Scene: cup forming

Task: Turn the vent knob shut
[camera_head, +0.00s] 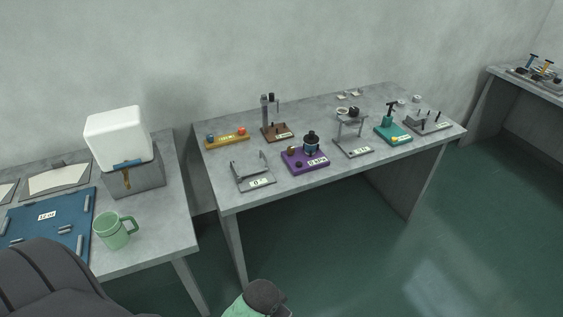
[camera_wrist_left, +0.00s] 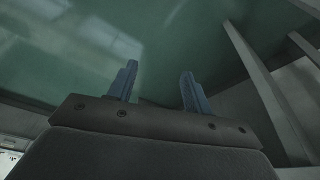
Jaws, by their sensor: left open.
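On the middle table, a purple base (camera_head: 317,168) carries a dark pot-like vessel (camera_head: 311,146) with a black top. A small brown part (camera_head: 291,149) and a small black knob-like part (camera_head: 299,164) stand on the same base. I cannot tell which small part is the vent knob or how it is turned. In the left wrist view my left gripper (camera_wrist_left: 158,88) is open, with two blue fingers apart and nothing between them. It is over the green floor, away from the purple base. My right gripper is in neither view.
The middle table (camera_head: 225,200) also holds a grey stand (camera_head: 255,183), a yellow block rack (camera_head: 228,142), a brown-based press (camera_head: 275,133) and a teal-based device (camera_head: 393,134). The left table holds a green mug (camera_head: 113,231), a white-topped box (camera_head: 118,138) and a blue tray (camera_head: 75,212).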

